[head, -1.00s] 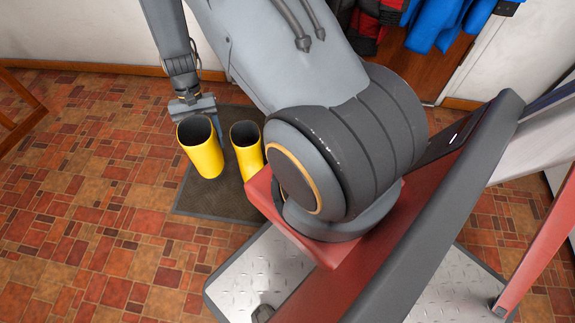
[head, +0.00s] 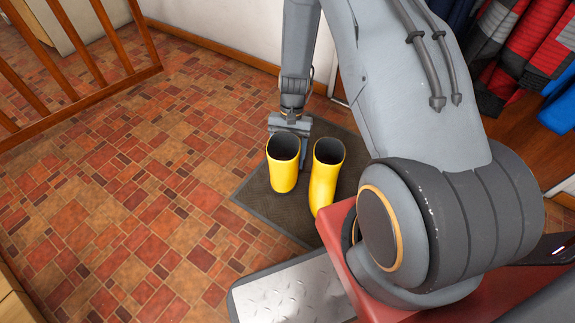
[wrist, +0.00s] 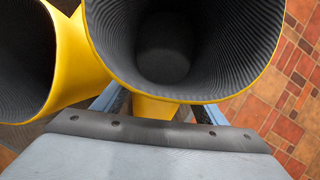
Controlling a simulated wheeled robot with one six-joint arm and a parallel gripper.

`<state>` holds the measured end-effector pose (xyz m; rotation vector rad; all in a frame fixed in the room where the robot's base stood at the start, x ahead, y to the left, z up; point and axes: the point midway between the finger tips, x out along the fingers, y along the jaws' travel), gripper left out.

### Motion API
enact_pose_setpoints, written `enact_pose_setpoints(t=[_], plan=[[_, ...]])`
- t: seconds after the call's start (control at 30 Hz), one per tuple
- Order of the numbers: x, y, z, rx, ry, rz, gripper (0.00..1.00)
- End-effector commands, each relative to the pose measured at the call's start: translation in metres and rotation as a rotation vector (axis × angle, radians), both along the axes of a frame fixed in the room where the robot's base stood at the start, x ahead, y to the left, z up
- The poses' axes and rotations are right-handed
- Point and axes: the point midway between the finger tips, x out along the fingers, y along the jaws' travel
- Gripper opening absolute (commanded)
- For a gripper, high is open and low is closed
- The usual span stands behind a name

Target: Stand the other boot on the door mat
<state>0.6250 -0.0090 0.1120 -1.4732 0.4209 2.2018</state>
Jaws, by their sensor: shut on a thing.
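Two yellow rubber boots with dark ribbed insides stand upright side by side in the head view.
Wooden railings (head: 90,60) stand at the upper left. Hanging red and black clothing (head: 510,50) is at the upper right. The tiled floor (head: 130,190) left of the mat is clear.

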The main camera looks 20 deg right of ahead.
Motion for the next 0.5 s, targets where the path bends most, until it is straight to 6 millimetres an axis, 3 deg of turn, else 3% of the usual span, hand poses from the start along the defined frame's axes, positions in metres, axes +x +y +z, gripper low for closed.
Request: enact_pose_setpoints(t=[0.2, 0.5], plan=[[0.000, 0.000, -0.035, 0.001, 0.002, -0.001, 0.27], [0.000, 0.000, -0.037, 0.000, 0.001, -0.001, 0.27]])
